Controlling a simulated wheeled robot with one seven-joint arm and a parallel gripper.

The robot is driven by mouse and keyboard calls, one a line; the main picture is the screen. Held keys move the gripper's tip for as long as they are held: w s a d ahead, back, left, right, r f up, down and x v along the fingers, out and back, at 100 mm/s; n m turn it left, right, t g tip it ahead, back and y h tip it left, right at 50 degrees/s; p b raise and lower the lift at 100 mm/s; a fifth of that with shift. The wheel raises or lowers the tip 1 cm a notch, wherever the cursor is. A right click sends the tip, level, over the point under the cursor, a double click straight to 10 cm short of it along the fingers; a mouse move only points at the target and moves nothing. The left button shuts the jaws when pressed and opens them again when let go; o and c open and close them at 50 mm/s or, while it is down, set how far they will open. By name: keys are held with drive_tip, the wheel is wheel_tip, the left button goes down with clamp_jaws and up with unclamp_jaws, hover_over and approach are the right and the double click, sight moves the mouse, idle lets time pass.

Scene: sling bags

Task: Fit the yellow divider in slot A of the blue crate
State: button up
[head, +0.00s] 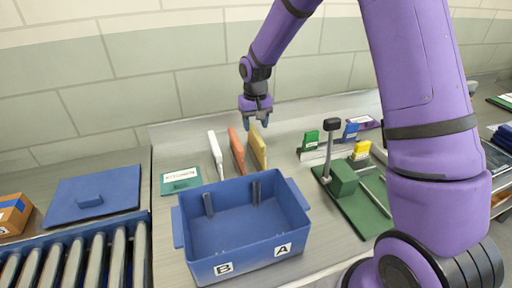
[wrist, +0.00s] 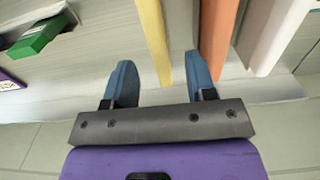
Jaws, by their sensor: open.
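The yellow divider (head: 259,152) stands upright behind the blue crate (head: 190,228), at the right end of a row with an orange and a white divider. My gripper (head: 256,120) is open above it. In the wrist view my gripper's fingers (wrist: 160,68) are apart, and the yellow divider (wrist: 153,38) shows between them, nearer the right finger; I cannot tell whether they touch. The crate is open and looks empty. Label A (head: 283,249) is at the right of its front wall and label B (head: 223,268) at the left. Dark guide strips show inside its back wall.
The orange divider (head: 237,152) and white divider (head: 215,154) stand close by on the left. A green card (head: 180,180) lies left of them. A blue lid (head: 95,192) and rollers (head: 90,262) are at left. A green stand (head: 342,178) is right of the crate.

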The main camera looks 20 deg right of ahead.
sight(256, 142)
drive_tip(key=shift+w+d+f, duration=0.1)
drive_tip(key=shift+d+f, duration=0.05)
drive_tip(key=shift+f, duration=3.85)
clamp_jaws()
